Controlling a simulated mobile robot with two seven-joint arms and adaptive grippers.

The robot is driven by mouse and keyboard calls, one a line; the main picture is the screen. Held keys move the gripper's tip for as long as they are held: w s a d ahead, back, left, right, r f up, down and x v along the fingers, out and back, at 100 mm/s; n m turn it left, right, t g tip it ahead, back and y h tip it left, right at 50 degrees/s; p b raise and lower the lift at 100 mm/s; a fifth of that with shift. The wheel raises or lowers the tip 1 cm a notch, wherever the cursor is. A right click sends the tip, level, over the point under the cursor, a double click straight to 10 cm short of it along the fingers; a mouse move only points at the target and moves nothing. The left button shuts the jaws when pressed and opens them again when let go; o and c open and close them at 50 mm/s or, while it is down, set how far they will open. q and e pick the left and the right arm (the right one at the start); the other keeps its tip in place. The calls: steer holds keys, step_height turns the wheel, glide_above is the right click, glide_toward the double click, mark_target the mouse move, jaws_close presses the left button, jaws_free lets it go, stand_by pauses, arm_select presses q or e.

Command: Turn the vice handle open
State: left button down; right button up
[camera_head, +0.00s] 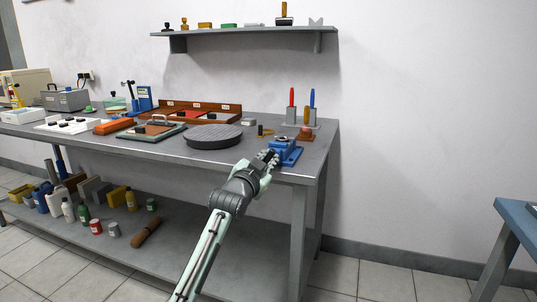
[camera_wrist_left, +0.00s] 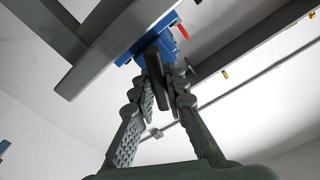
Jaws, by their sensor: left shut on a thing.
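The blue vice (camera_head: 287,151) sits at the front right edge of the grey workbench. In the left wrist view the vice (camera_wrist_left: 147,41) shows from below, at the bench edge. The vice handle (camera_wrist_left: 157,82), a dark grey bar, runs down from it between my fingers. My left gripper (camera_head: 269,156) is at the front of the vice and hides the handle in the head view. In the wrist view the left gripper (camera_wrist_left: 161,76) is shut on the handle, one finger on each side. My right gripper is not in view.
A round dark ribbed disc (camera_head: 214,136) lies left of the vice. A stand with a red and a blue handle (camera_head: 301,117) is behind it. Trays and boxes fill the bench's left side. The lower shelf (camera_head: 185,240) holds bottles and cans.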

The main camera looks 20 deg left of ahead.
arm_select(q)
steer(key=shift+n, duration=2.3)
steer(key=n, duration=0.4)
steer(key=shift+a+n, duration=0.15)
steer(key=shift+n, duration=0.15)
steer(key=n, duration=0.4)
steer(key=shift+n, duration=0.3)
steer(key=n, duration=0.4)
steer(key=shift+a+f, duration=0.1)
steer(key=shift+f, duration=0.05)
steer(key=n, duration=0.5)
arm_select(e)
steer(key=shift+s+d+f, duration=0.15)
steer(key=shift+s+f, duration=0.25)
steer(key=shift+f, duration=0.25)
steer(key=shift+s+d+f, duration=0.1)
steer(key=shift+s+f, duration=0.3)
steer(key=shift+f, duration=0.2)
arm_select(q)
steer(key=shift+n, duration=0.3)
